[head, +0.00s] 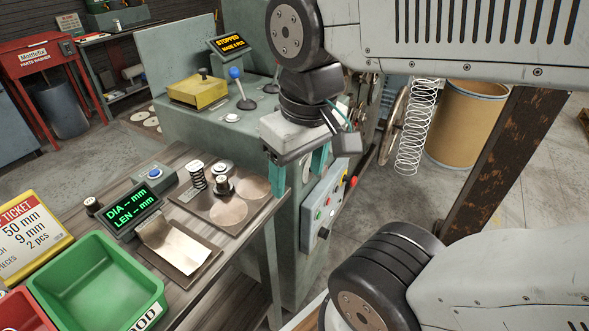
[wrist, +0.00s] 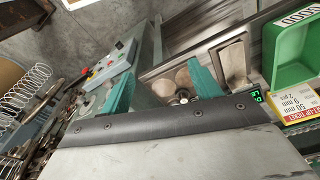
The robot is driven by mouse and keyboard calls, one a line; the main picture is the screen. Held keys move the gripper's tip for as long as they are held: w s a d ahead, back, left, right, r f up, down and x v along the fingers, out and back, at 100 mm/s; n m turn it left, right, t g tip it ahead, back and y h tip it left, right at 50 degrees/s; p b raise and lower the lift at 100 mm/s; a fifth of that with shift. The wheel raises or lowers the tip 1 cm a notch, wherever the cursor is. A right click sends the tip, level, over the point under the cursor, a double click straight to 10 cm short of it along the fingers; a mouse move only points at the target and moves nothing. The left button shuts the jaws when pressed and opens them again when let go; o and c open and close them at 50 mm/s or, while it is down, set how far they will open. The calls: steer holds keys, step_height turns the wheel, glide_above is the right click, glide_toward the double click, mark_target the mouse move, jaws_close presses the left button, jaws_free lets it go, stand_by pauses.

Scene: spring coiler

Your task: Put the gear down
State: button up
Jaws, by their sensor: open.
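My gripper (head: 298,172) hangs open with its teal fingers apart, and nothing shows between them. It is to the right of the bench's dark plate (head: 190,196), close to the plate's right end. On the plate stands a small dark round part with a pale knob (head: 222,187), which looks like the gear. It stands apart from my fingers, beside two bare round pads (head: 254,187). In the wrist view my open gripper (wrist: 162,78) frames the pads, with the knobbed part (wrist: 183,98) low between the fingers. Its teeth are too small to make out.
A black spring (head: 197,176) stands left of the knobbed part. A metal tray (head: 176,246), a gauge display (head: 139,208) and a green bin (head: 95,283) fill the bench. The coiler's control panel (head: 323,205) is just behind my gripper. A wire spring (head: 416,130) hangs at right.

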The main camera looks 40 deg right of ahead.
steer(key=n+g, duration=0.2)
steer(key=n, duration=0.4)
glide_above(221, 178)
steer(key=f, duration=0.8)
steer(key=shift+s+f, duration=0.25)
steer(key=shift+s, duration=0.15)
steer(key=shift+w+a+r+t, duration=0.15)
steer(key=shift+w+t, duration=0.1)
steer(key=shift+t, duration=0.15)
steer(key=shift+n, duration=0.3)
step_height(221, 178, down, 8)
steer(key=shift+w+r, duration=0.1)
steer(key=shift+r, duration=0.05)
steer(key=c, duration=1.3)
steer(key=shift+r, duration=0.1)
